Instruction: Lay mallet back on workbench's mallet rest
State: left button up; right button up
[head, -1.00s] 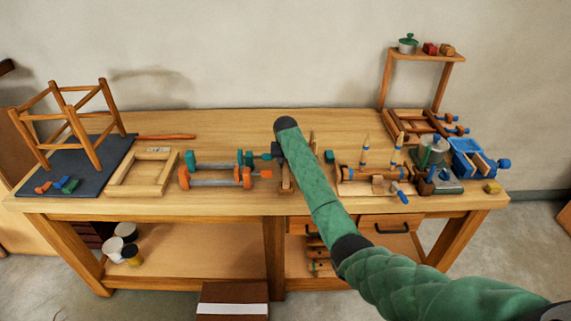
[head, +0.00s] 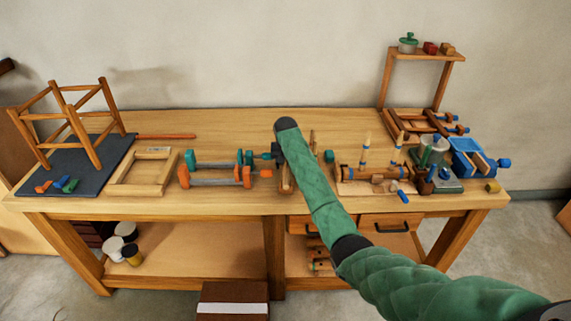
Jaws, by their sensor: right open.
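My right arm reaches in from the lower right over the middle of the workbench (head: 225,203). My right gripper (head: 276,153) is at its far end, a small dark shape mostly hidden by the arm, and it is open. A wooden piece (head: 286,184) stands on the bench just below it, partly covered by the arm. I cannot tell whether this is the mallet or the mallet rest. A thin upright wooden piece (head: 312,139) shows just right of the arm. No mallet stands out clearly. My left gripper is not in view.
Clamps with orange and teal ends (head: 215,182) lie left of my gripper. A wooden frame (head: 119,178) and a stool (head: 72,125) on a dark mat (head: 93,173) are farther left. Chisels, a metal pot (head: 434,152) and a blue vise (head: 470,158) crowd the right. The back middle is clear.

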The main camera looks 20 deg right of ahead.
jog(key=shift+r, duration=0.15)
jog(key=shift+r+b, duration=0.35)
jog(key=shift+r, duration=0.1)
jog(key=r+b, duration=0.1)
jog(key=r, duration=0.1)
jog(key=s+r, duration=0.1)
jog(key=r, duration=0.1)
jog(key=shift+a+r+b, duration=0.2)
jog(key=shift+r+b, duration=0.15)
jog(key=shift+r, duration=0.05)
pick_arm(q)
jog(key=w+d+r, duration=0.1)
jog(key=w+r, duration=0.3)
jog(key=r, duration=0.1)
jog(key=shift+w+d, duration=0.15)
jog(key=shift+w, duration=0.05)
pick_arm(e)
jog(key=shift+s+r, duration=0.2)
jog(key=shift+r, duration=0.7)
